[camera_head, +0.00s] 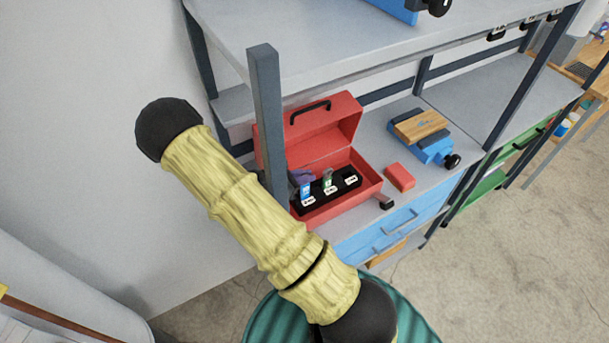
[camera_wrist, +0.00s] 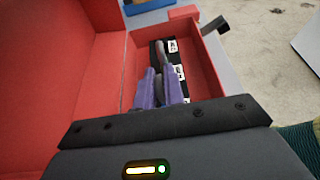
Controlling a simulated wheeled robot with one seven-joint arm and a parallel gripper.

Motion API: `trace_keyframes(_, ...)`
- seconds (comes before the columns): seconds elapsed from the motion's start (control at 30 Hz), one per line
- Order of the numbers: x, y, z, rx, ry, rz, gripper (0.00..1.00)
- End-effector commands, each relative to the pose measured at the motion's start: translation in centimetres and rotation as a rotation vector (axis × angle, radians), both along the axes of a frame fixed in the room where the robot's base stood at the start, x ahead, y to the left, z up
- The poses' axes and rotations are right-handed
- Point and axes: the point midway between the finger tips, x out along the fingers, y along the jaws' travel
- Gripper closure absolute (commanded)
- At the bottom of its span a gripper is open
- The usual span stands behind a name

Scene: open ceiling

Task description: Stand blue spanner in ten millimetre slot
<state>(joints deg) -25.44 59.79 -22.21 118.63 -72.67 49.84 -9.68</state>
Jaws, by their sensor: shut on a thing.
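The blue spanner (camera_head: 306,188) shows as a small blue upright piece at the left end of the black slotted holder (camera_head: 341,188), inside the open red toolbox (camera_head: 370,187). My gripper (camera_head: 300,177) has purple fingers right at it and is shut on it. A green spanner (camera_head: 328,178) stands at the holder's middle. In the wrist view my gripper (camera_wrist: 162,92) reaches down beside the holder. A greyish spanner end shows just past the fingers; I cannot tell which spanner it is. The blue spanner's lower end is hidden.
A grey shelf post (camera_head: 268,120) stands in front of the toolbox's left side. The raised red lid (camera_head: 340,122) is behind the holder. An upper shelf (camera_head: 330,45) hangs above.

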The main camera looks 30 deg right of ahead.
Motion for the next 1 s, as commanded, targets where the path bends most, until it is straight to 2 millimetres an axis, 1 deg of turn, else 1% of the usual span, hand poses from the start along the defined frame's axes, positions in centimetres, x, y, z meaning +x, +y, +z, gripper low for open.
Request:
trace_keyframes(0.33,-0.1,-0.3,-0.8,0.000,0.000,-0.007,1.00)
trace_keyframes(1.0,0.0,0.0,-2.1,0.000,0.000,-0.001,1.00)
